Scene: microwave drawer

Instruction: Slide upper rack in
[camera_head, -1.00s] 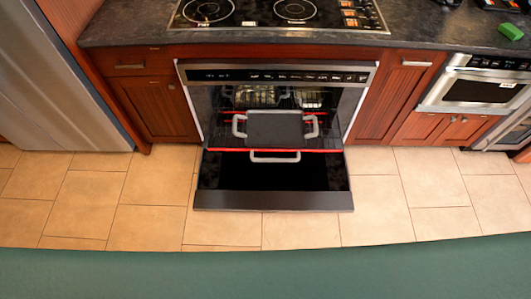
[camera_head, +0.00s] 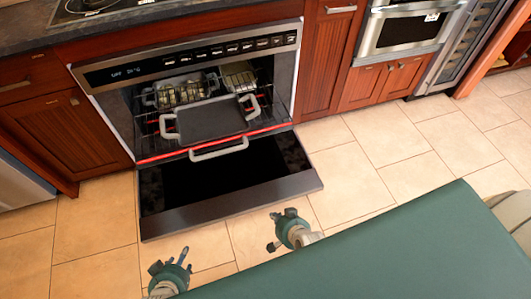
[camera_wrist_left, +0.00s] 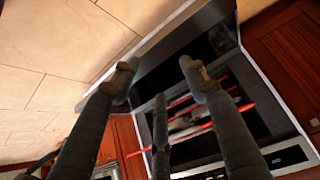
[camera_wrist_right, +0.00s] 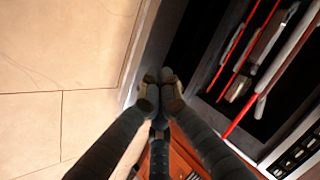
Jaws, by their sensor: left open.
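The oven (camera_head: 190,58) stands with its door (camera_head: 235,202) folded down. A dark wire rack with a red front edge (camera_head: 155,157) is in the opening, and a dark pan (camera_head: 210,118) with light handles covers much of it. Red rack edges also show in the left wrist view (camera_wrist_left: 200,128) and right wrist view (camera_wrist_right: 238,115). How far each rack sticks out is hard to tell. My left gripper (camera_head: 172,272) is open and empty, in front of the door's left part. My right gripper (camera_head: 288,225) has its fingertips together with nothing visible between them, near the door's front right edge.
Glass-holding baskets or dishes (camera_head: 182,92) sit deeper in the oven. The lowered door juts over the tiled floor (camera_head: 375,150). Cabinets (camera_head: 60,140) flank the oven, and a second built-in appliance (camera_head: 405,30) is at the right. Floor to the right is clear.

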